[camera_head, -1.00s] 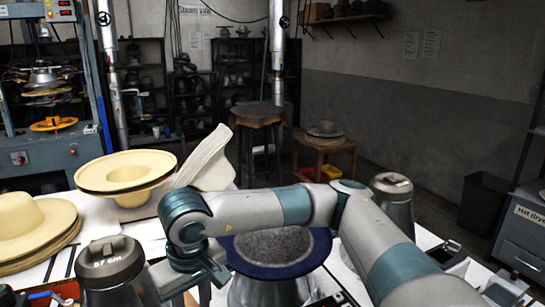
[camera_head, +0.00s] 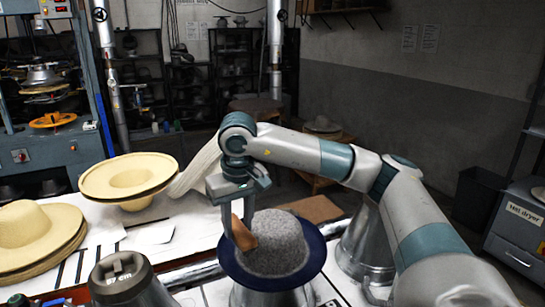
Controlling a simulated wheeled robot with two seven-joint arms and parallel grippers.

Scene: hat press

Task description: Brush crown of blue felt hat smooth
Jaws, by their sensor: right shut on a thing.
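The felt hat (camera_head: 272,247) sits on a metal stand at the front centre, with a fuzzy grey crown and a dark blue brim (camera_head: 316,263). My right arm reaches in from the right, over the hat. My right gripper (camera_head: 232,205) points down at the crown's left side and is shut on a brown brush (camera_head: 242,234). The brush is tilted, and its lower end overlaps the left side of the crown; I cannot tell how firmly it touches. My left gripper is not in view.
Pale straw hats lie on the white table at left, stacked (camera_head: 38,230) and upturned (camera_head: 128,178). A metal form (camera_head: 122,280) marked "57 cm" stands in the left foreground. Another metal form (camera_head: 366,240) is right of the hat. The hat dryer (camera_head: 522,228) stands far right.

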